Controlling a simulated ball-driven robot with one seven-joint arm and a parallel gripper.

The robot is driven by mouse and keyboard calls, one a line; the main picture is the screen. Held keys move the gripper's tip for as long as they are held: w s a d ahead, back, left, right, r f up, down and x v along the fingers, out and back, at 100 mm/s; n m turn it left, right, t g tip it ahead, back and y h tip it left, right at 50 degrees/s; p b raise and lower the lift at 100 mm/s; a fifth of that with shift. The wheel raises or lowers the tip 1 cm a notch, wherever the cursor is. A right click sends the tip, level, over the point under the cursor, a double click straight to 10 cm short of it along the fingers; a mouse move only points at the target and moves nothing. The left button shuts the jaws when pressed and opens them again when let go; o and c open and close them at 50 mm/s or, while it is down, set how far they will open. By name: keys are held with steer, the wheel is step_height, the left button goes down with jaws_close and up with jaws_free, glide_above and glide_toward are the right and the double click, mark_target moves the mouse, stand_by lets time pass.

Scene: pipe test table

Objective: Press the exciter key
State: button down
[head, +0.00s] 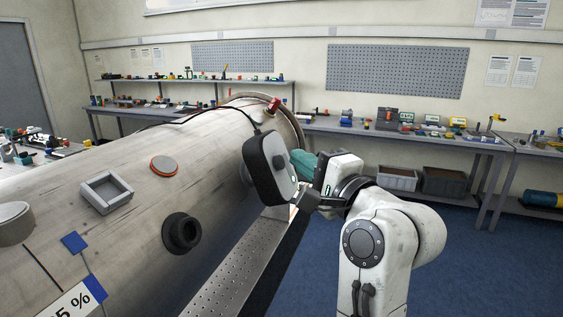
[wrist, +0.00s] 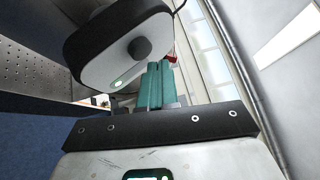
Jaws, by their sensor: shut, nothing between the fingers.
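The exciter (head: 268,165) appears to be the dark-edged white box hanging at the pipe's right side, with a black cable running from its top. In the wrist view the box (wrist: 100,50) fills the upper left and shows a dark round knob, likely the key (wrist: 140,47), and a green lit slot. My gripper (head: 300,160) is right beside the box, partly hidden behind it in the head view. Its teal fingers (wrist: 155,80) are together and empty, just below and right of the knob in the wrist view. Whether they touch it I cannot tell.
The large grey pipe (head: 190,140) fills the left, carrying a square frame (head: 106,192), a red-rimmed disc (head: 164,166) and a black port (head: 182,233). A perforated ledge (head: 235,265) runs below it. Benches with parts (head: 410,135) line the back wall. Blue floor lies open at right.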

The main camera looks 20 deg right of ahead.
steer(key=shift+w+a, duration=0.1)
steer(key=shift+a, duration=0.05)
steer(key=shift+w+a+f, duration=0.15)
steer(key=shift+a, duration=0.05)
steer(key=shift+w+a+f, duration=0.15)
steer(key=shift+w+a, duration=0.05)
steer(key=shift+a, duration=0.1)
stand_by(1.2)
steer(key=shift+d, duration=0.1)
steer(key=shift+s+d+r+p, duration=0.3)
steer(key=shift+s+d+p, duration=0.15)
steer(key=s+d, duration=0.1)
steer(key=d+r+p, duration=0.1)
steer(key=s+d+r+p, duration=0.1)
steer(key=d, duration=0.1)
steer(key=shift+s, duration=0.35)
